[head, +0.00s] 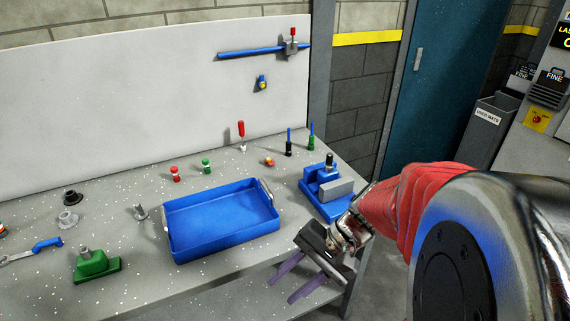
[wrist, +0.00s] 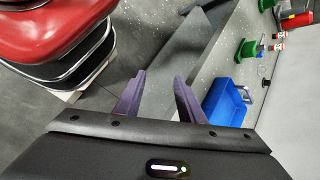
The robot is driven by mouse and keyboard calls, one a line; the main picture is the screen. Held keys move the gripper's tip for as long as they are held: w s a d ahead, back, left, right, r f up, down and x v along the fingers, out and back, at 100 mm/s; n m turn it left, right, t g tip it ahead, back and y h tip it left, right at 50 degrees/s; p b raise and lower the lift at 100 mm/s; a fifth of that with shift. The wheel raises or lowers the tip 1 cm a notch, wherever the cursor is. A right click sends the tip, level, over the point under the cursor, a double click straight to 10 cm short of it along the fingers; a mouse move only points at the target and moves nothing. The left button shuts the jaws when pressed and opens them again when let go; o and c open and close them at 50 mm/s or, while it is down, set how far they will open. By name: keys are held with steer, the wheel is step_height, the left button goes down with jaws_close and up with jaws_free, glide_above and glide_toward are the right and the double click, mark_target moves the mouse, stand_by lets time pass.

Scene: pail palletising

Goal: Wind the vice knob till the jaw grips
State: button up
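The blue vice (head: 328,192) stands at the right end of the grey bench in the head view. It has a grey block at its jaw and a dark upright knob (head: 329,160) on top. Whether the jaw touches the block cannot be told. My gripper (head: 290,286) is in front of the bench's front edge, nearer to me than the vice and apart from it. Its two purple fingers are spread with nothing between them. In the wrist view the fingers (wrist: 158,98) point towards the floor and bench edge, and the vice is not clearly seen.
A blue tray (head: 217,254) lies left of the vice. Several small knobs and switches stand behind it, with a green fixture (head: 96,265) at left. A white back panel (head: 130,88) carries a blue pipe with a red-handled valve (head: 292,45). Bench space between is bare.

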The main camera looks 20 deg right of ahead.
steer(key=w+d+f+m+t+y, duration=0.1)
steer(key=w+d+f+m+t, duration=0.15)
steer(key=d+m+t, duration=0.35)
steer(key=w+d+f+m+t+y, duration=0.2)
steer(key=w+d+m+t, duration=0.15)
steer(key=d+m, duration=0.4)
steer(key=s+d+f+m+t+h, duration=0.2)
steer(key=d+m+h, duration=0.3)
steer(key=d, duration=0.3)
steer(key=s+d+f+m+t+h, duration=0.3)
steer(key=d+f+m+t+h, duration=0.1)
steer(key=d, duration=0.5)
steer(key=shift+m+t+h, duration=0.35)
steer(key=shift+m+h, duration=0.2)
steer(key=shift+h, duration=0.05)
steer(key=w, duration=1.3)
steer(key=shift+w+a, duration=0.25)
steer(key=shift+w, duration=0.1)
steer(key=shift+c, duration=0.2)
steer(key=c, duration=0.8)
steer(key=shift+o, duration=0.2)
